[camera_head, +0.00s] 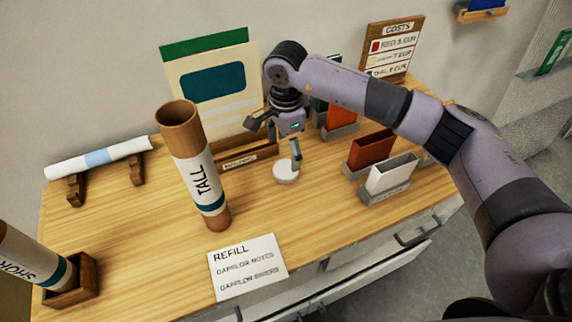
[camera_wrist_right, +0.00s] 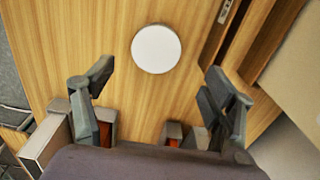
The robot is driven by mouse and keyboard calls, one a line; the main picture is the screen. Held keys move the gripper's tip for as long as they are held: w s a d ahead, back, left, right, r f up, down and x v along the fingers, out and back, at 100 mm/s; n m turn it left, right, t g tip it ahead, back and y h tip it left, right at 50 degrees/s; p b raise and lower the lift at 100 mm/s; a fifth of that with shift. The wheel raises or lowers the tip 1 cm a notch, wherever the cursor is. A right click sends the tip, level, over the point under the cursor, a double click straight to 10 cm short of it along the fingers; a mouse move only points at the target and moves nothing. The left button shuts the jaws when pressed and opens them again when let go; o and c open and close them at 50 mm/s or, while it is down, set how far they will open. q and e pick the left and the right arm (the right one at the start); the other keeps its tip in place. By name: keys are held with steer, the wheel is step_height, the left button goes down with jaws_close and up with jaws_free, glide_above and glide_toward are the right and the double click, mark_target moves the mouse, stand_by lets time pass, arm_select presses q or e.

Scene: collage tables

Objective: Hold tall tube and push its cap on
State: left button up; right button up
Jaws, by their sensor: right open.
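The tall tube (camera_head: 183,130) is a brown cardboard cylinder with a white "TALL" label and a teal band. It stands on the wooden table, slightly tilted in the picture, with its top end open. A round white cap (camera_head: 286,171) lies flat on the table to the right of the tube. My right gripper (camera_head: 276,145) is open and empty above the cap, apart from it. In the right wrist view the cap (camera_wrist_right: 156,49) lies on the wood beyond the open fingers (camera_wrist_right: 158,92). My left gripper is not in view.
A short tube (camera_head: 28,256) stands in a wooden holder at the left. A rolled sheet (camera_head: 98,158) rests on wooden supports. A refill card (camera_head: 247,267) lies at the front edge. Card holders (camera_head: 371,151) stand right of the cap, and a poster (camera_head: 213,84) stands behind.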

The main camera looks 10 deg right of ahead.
mark_target(285, 169)
steer(key=shift+f, duration=0.5)
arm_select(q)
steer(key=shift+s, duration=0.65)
arm_select(e)
steer(key=shift+s+f+p, duration=0.1)
steer(key=shift+f+p, duration=0.05)
steer(key=shift+p, duration=0.15)
steer(key=f, duration=0.1)
steer(key=f+p, duration=0.2)
steer(key=shift+s+a+f, duration=0.2)
steer(key=shift+s+f, duration=0.05)
steer(key=shift+s, duration=0.05)
steer(key=shift+f, duration=0.7)
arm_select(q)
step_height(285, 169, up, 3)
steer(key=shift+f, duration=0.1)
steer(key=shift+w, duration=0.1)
arm_select(e)
steer(key=shift+c, duration=0.3)
steer(key=c, duration=0.8)
